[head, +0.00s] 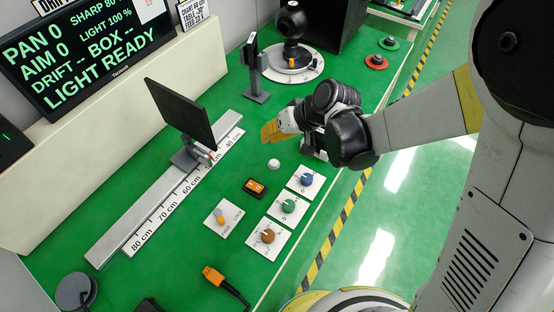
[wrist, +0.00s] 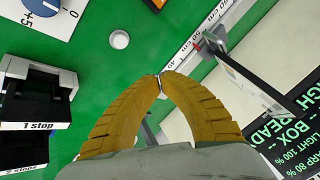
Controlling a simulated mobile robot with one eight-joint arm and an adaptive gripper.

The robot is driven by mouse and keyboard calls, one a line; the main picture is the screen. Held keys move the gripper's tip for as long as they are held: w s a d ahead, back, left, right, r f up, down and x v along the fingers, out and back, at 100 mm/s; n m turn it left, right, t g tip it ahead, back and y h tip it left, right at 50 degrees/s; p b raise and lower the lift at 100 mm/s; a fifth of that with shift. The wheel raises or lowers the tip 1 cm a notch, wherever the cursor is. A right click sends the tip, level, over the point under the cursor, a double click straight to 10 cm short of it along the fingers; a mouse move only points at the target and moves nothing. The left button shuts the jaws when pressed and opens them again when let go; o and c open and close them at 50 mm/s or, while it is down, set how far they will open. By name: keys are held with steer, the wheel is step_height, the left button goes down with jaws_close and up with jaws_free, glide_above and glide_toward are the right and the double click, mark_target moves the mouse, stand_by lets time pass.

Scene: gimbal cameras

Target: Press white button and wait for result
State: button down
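The white button (head: 273,164) is a small round knob on the green bench top, between the ruler rail and the blue-knob panel. It also shows in the wrist view as a pale disc (wrist: 119,39) at upper left of centre. My gripper (head: 268,134) has yellow fingers and hangs above the bench, beyond the button in the head view and apart from it. In the wrist view my gripper's fingertips (wrist: 160,84) meet with nothing seen between them. The monitor (head: 85,50) reads "PAN 0", "AIM 0", "LIGHT 100 %", "DRIFT --", "BOX" and "LIGHT READY".
A black screen (head: 180,113) stands on the ruler rail (head: 140,218). An orange switch (head: 255,188) and panels with blue (head: 306,180), green (head: 289,206) and brown knobs (head: 267,236) lie near the button.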

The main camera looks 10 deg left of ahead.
mark_target(270, 162)
step_height(270, 162, down, 9)
steer(key=b, duration=0.7)
steer(key=shift+r, duration=0.1)
stand_by(1.3)
steer(key=shift+f+b, duration=0.45)
steer(key=shift+f, duration=0.4)
stand_by(0.5)
steer(key=shift+r, duration=0.1)
steer(key=shift+r+p, duration=0.55)
steer(key=shift+r, duration=0.2)
steer(key=shift+r+p, duration=1.8)
steer(key=shift+r, duration=0.7)
